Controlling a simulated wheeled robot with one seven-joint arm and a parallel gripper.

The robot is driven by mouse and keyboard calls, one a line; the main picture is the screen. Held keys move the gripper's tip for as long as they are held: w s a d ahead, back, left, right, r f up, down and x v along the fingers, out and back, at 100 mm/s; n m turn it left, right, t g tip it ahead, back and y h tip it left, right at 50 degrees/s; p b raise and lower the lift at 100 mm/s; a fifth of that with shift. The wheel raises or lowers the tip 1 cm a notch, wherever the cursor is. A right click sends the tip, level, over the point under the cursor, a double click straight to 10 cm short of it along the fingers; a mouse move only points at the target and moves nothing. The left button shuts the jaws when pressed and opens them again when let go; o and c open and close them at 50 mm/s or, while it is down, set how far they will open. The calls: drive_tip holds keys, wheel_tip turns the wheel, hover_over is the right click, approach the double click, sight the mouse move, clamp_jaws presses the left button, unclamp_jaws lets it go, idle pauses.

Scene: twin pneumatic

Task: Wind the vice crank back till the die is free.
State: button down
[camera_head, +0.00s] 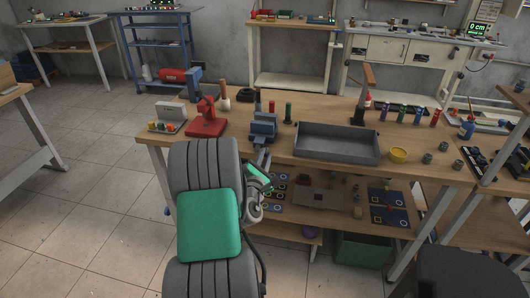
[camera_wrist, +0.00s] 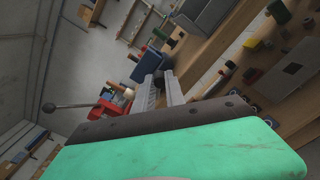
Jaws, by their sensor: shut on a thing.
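The blue-grey vice (camera_head: 263,128) stands near the front edge of the wooden bench. It also shows in the wrist view (camera_wrist: 150,64), just beyond my fingertips. My gripper (camera_head: 262,157) is at the vice's front side, over the bench edge. In the wrist view my two pale fingers (camera_wrist: 162,82) are shut on a small dark part in front of the vice, which looks like the crank's grip. The fingers hide most of the crank. I cannot make out the die or how wide the vice jaws stand.
A red press (camera_head: 206,120) stands left of the vice; its ball-ended lever (camera_wrist: 75,106) reaches out in the wrist view. A green cylinder (camera_head: 288,114) stands behind.

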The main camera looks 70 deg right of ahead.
drive_tip(key=shift+w+r+n+p, duration=0.25)
drive_tip(key=shift+r+n+p, duration=0.15)
drive_tip(key=shift+n+p, duration=0.6)
drive_tip(key=c, duration=1.4)
unclamp_jaws()
drive_tip(key=a+b, duration=0.1)
drive_tip(key=a, duration=0.1)
drive_tip(key=a+b, duration=0.1)
drive_tip(key=a, duration=0.2)
drive_tip(key=s+a, duration=0.1)
drive_tip(key=a, duration=0.1)
drive_tip(key=shift+s+a+b, duration=0.1)
drive_tip(key=shift+a+b, duration=0.3)
